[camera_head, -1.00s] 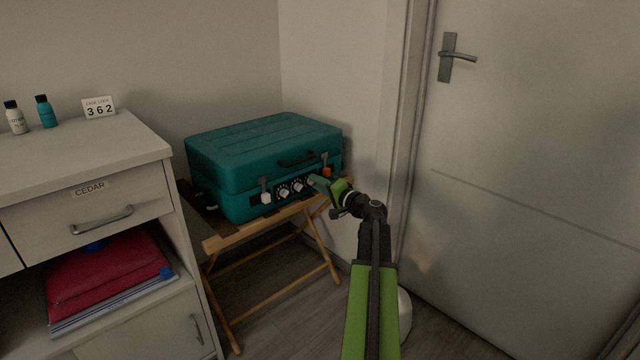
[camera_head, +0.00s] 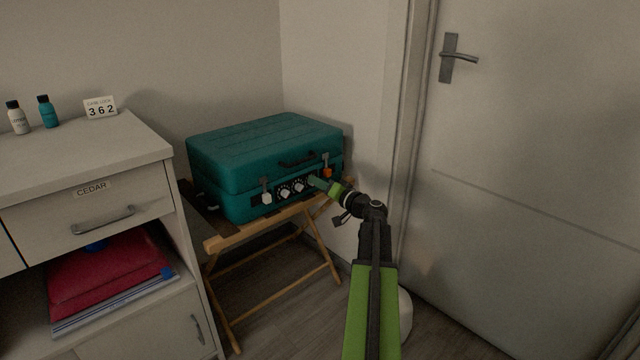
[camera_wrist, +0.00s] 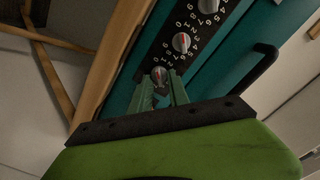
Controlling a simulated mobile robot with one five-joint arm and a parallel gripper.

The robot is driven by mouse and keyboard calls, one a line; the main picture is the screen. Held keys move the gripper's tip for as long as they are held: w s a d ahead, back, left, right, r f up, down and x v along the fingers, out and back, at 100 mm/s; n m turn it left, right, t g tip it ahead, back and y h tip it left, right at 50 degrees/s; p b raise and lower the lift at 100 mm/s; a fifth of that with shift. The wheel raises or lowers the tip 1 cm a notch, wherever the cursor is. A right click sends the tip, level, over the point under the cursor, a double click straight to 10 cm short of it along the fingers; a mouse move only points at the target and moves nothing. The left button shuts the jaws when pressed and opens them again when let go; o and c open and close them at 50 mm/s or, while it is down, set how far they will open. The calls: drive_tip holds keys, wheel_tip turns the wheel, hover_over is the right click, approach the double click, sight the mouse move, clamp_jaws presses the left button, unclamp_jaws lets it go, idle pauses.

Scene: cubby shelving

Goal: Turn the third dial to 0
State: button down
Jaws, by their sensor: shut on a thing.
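The teal case (camera_head: 262,150) lies closed on a wooden folding stand. Its front has a dark strip with a row of white-numbered dials. The first dial (camera_head: 284,193) and second dial (camera_head: 299,187) show in the head view; the second also shows in the wrist view (camera_wrist: 181,42). My gripper (camera_head: 314,182) covers the third dial in the head view. In the wrist view, my gripper (camera_wrist: 161,90) is shut on the third dial (camera_wrist: 158,74), one finger on each side. The dials carry red marks; I cannot tell which number the third points to.
Orange latch (camera_head: 327,172) and white latch (camera_head: 266,197) flank the dials, with a dark handle (camera_head: 297,159) above. The folding stand (camera_head: 236,236) is below. A cabinet (camera_head: 70,165) stands left, bearing a card (camera_head: 100,107) reading 362. A door (camera_head: 540,150) is right.

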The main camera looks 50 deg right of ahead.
drive_tip(key=shift+w+a, duration=0.1)
drive_tip(key=c, duration=1.6)
unclamp_jaws()
drive_tip(key=s, duration=1.1)
drive_tip(key=s+a, duration=0.1)
drive_tip(key=s, duration=0.5)
drive_tip(key=shift+s, duration=0.25)
